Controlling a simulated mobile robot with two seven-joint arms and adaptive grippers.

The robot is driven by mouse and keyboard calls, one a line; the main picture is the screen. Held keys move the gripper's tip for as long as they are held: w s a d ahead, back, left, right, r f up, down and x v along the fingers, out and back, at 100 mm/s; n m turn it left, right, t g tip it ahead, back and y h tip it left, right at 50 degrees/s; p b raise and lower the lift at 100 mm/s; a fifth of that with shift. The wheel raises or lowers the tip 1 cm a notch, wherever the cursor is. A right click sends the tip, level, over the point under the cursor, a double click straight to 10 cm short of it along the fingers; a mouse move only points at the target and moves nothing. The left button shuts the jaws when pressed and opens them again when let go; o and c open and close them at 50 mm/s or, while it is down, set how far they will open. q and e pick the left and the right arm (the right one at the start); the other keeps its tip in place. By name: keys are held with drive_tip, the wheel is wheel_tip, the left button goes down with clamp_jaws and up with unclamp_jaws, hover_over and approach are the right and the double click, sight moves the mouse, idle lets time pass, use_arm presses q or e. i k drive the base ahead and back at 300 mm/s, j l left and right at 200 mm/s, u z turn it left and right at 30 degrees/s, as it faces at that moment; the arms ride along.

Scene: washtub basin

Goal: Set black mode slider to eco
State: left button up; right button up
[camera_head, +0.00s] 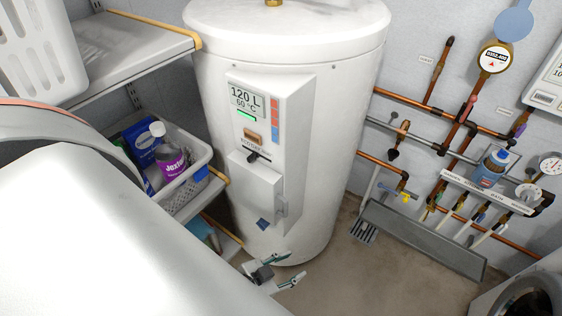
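The black mode slider (252,157) is a small dark knob on the front panel (300,108) of a white water tank (345,130). It sits just under a row of small black lettering, too small to read surely, at the left part of that row. My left gripper (294,267) is low in front of the tank's base, well below the slider and apart from it. Its two fingers are spread, with nothing between them. My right gripper is not in view.
Shelves with a basket (198,178) of bottles stand left. Copper pipes (425,107) and valves line the right wall. Floor right of the tank is partly clear.

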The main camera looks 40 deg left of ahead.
sight(254, 155)
drive_tip(key=u, duration=1.4)
